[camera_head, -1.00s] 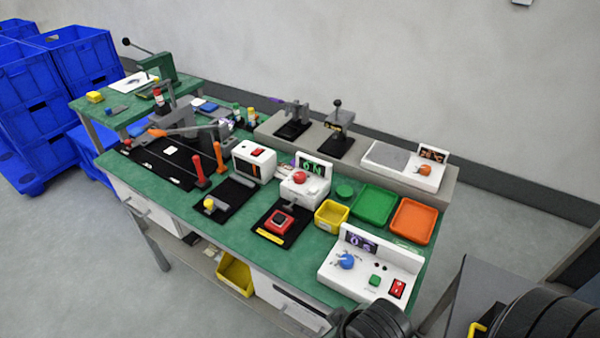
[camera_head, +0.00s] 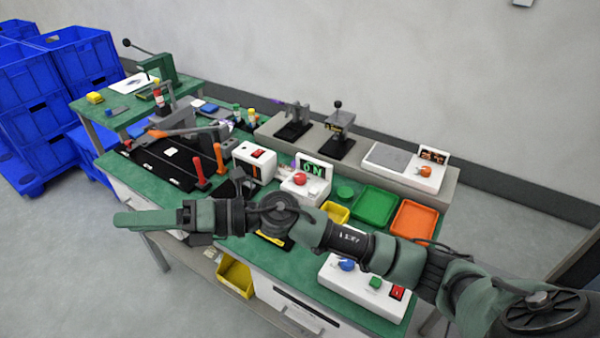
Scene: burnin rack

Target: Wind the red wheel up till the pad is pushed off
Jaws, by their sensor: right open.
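The red wheel (camera_head: 299,179) is a round red knob on a white unit whose small display reads "0 N" in green. A black plate in front of it carries the red block with a dark pad on top; my right arm now covers that block and pad, and only the plate's yellow label (camera_head: 272,239) shows. My right gripper (camera_head: 124,210) is at the left end of the arm, over the table's front edge. It is open and empty, well left of the wheel and apart from it. My left gripper is out of view.
A white box with a red switch (camera_head: 258,152) stands left of the wheel unit. Green (camera_head: 374,205) and orange (camera_head: 414,218) trays lie to the right. A white panel with a blue knob (camera_head: 347,264) is partly behind my arm. Levers and posts crowd the left.

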